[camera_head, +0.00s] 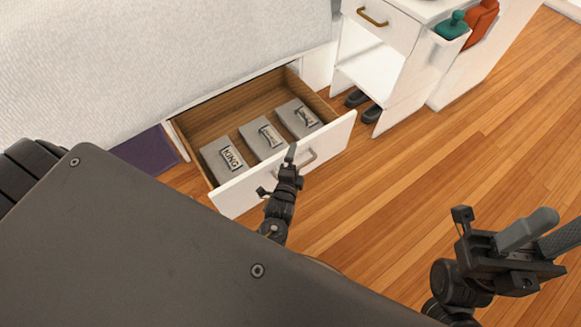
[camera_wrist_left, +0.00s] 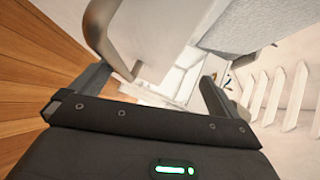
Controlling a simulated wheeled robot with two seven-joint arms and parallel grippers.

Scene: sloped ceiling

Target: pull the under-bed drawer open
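The under-bed drawer (camera_head: 240,196) stands pulled out from beneath the bed, with its white front and wooden inside showing. Its pale curved handle (camera_head: 312,160) is on the front panel. My left gripper (camera_head: 279,172) is just left of the handle at the drawer front. In the left wrist view its two fingers (camera_wrist_left: 155,85) are spread apart, and the handle (camera_wrist_left: 97,30) looms large at the upper left, near the left finger. I see no grip on it.
Three grey labelled boxes (camera_head: 268,137) lie in the drawer. A white nightstand (camera_head: 385,65) stands to the right, with dark shoes (camera_head: 364,104) beneath. A purple flat thing (camera_head: 147,152) is left of the drawer. Wooden floor (camera_head: 430,160) in front is clear.

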